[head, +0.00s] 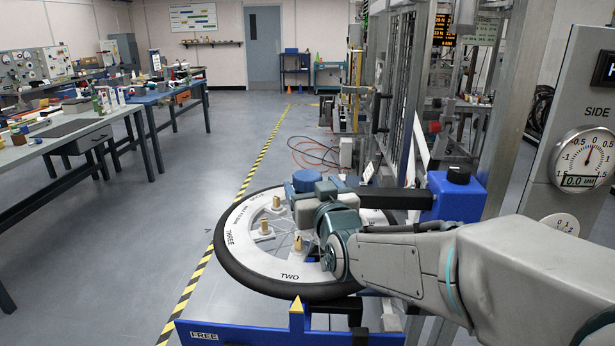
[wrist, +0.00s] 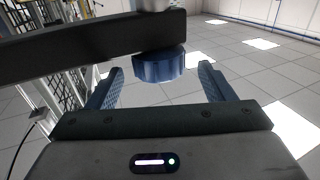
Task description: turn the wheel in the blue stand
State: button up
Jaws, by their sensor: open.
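The wheel (head: 257,265) lies flat in the blue stand (head: 250,335), with a black tyre and a white face lettered TWO and THREE. Several brass-coloured pegs (head: 265,229) stand on it. A yellow pointer (head: 297,306) rises from the stand's front beside the tyre. My gripper (head: 316,184) is above the wheel, open and empty. A blue round knob (head: 307,176) is just beyond it. In the wrist view the knob (wrist: 158,66) is roughly between the two fingertips, with gaps on both sides. My arm and gripper hide the wheel's right part.
A black bar (head: 400,197) runs from a blue block (head: 455,196) toward the knob and passes close above the fingers in the wrist view. A grey panel with a dial (head: 585,157) stands at right. Metal frames stand behind. Floor to the left is clear up to the workbenches (head: 65,130).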

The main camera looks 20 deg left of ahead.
jog(key=shift+x, duration=2.15)
jog(key=shift+d, duration=0.1)
jog(key=c, duration=1.4)
jog(key=shift+f+y, duration=0.1)
jog(key=shift+y, duration=0.2)
